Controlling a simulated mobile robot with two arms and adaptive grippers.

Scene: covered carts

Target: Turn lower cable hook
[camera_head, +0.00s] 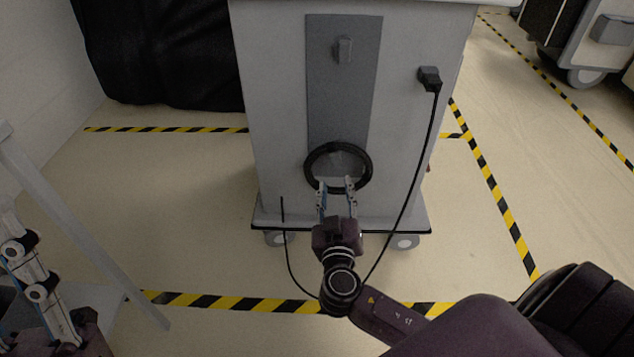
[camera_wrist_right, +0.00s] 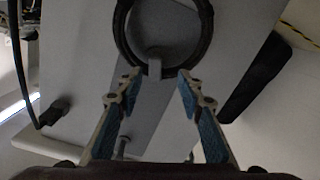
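The grey cart has a darker grey vertical panel (camera_head: 340,95) with an upper cable hook (camera_head: 343,50). A black coiled cable ring (camera_head: 310,168) hangs at the panel's lower end; it also fills the top of the right wrist view (camera_wrist_right: 122,35). A small grey tab, seemingly the lower cable hook (camera_wrist_right: 155,67), shows at the ring's edge there; it is hard to make out in the head view. My right gripper (camera_head: 336,185) is open, its fingertips (camera_wrist_right: 158,76) on either side of the tab, nothing between them. My left gripper (camera_head: 35,280) is partly visible at the lower left.
A black plug (camera_head: 429,78) sits on the cart's right side, its cable looping down behind my right arm. Yellow-black floor tape (camera_head: 220,302) surrounds the cart. A black cover (camera_head: 165,50) stands behind left, and another cart (camera_head: 590,50) at upper right.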

